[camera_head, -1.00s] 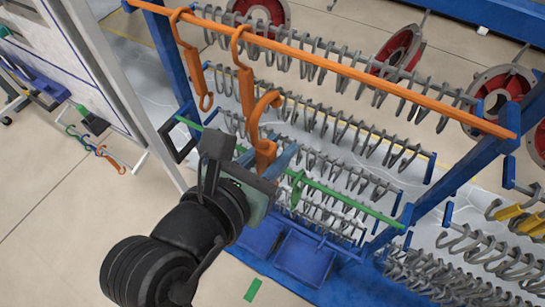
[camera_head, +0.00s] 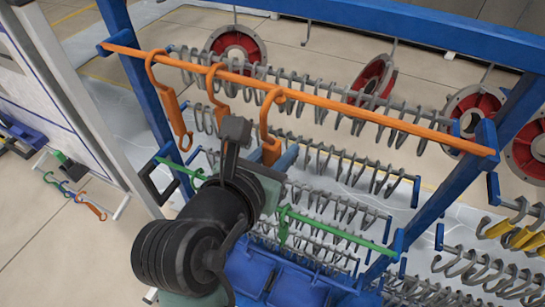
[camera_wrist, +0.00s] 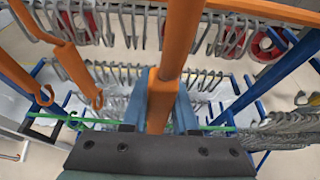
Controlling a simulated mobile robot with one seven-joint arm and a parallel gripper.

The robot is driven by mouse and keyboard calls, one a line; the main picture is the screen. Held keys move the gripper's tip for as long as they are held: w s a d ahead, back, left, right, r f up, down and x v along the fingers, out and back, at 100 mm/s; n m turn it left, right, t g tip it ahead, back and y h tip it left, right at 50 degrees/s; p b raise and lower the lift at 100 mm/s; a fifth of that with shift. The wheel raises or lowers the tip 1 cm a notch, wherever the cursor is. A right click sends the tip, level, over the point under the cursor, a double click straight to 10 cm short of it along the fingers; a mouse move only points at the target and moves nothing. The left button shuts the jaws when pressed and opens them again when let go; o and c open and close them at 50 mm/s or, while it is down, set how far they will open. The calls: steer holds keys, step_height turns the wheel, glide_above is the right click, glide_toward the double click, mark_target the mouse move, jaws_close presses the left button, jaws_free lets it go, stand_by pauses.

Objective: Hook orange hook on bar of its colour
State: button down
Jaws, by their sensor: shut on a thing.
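My gripper (camera_head: 278,160) is shut on the orange hook (camera_head: 268,128), with its blue fingers around the lower block. In the wrist view the held hook (camera_wrist: 180,45) rises between the fingers, and its curved top is out of frame. In the head view its curved top overlaps the orange bar (camera_head: 400,122); I cannot tell whether it rests on the bar. The orange bar also shows at the top of the wrist view (camera_wrist: 275,11). Two other orange hooks (camera_head: 173,108) (camera_head: 214,88) hang on this bar to the left of the held one.
A green bar (camera_head: 340,234) runs lower down with a green hook (camera_head: 283,226) on it. Several grey hooks hang in rows behind the bars. Blue frame posts (camera_head: 437,160) stand on both sides. The orange bar is bare right of the held hook.

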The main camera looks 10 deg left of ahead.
steer(key=b+x, duration=0.2)
steer(key=x, duration=0.6)
steer(key=shift+f, duration=0.15)
stand_by(0.5)
stand_by(0.5)
steer(key=c, duration=0.6)
jaws_free()
